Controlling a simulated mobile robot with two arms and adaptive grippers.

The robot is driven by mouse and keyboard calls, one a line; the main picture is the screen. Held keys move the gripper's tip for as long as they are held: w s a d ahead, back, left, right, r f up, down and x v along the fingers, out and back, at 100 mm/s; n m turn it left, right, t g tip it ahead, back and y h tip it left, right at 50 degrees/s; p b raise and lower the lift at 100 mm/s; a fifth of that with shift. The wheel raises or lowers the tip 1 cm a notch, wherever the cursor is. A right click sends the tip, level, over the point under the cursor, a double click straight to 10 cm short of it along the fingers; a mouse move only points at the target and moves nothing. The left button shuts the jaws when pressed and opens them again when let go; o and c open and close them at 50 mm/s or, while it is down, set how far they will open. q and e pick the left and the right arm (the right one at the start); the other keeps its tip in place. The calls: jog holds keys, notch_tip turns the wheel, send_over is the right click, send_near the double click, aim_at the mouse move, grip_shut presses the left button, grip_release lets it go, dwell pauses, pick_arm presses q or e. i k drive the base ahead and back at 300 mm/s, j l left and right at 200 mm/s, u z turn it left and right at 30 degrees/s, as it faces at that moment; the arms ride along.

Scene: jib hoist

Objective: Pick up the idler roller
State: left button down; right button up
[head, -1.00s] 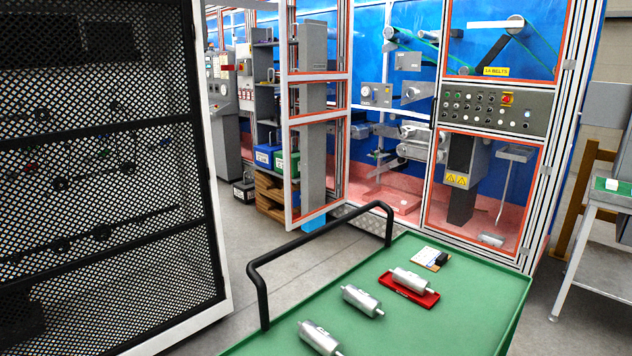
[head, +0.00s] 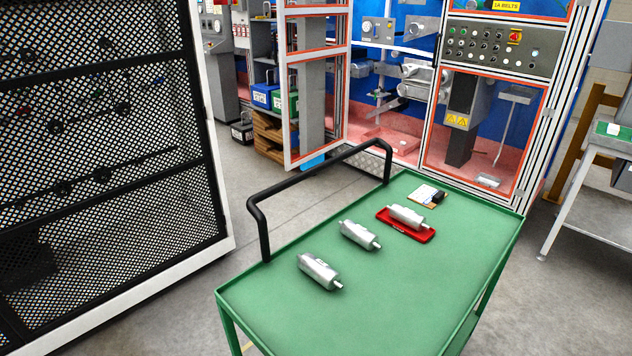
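Three silver rollers lie on the green cart top in the head view, and I cannot tell which one is the idler roller. The nearest roller (head: 318,271) is the largest and lies on the bare green surface. The middle roller (head: 359,235) also lies on the bare surface. The far roller (head: 407,216) lies on a red tray (head: 424,236). Each has a short shaft end pointing to the lower right. Neither of my grippers is in view.
The green cart (head: 430,270) has a black handle (head: 330,165) along its far left side. A clipboard with a black item (head: 428,195) lies at its far end. A black mesh panel (head: 90,180) stands left. The cart's near right surface is clear.

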aim_at(325, 275)
jog(key=i+j+z, duration=0.2)
jog(key=j, duration=0.5)
jog(key=j+z, duration=0.15)
jog(key=j, duration=0.5)
jog(key=k, duration=0.05)
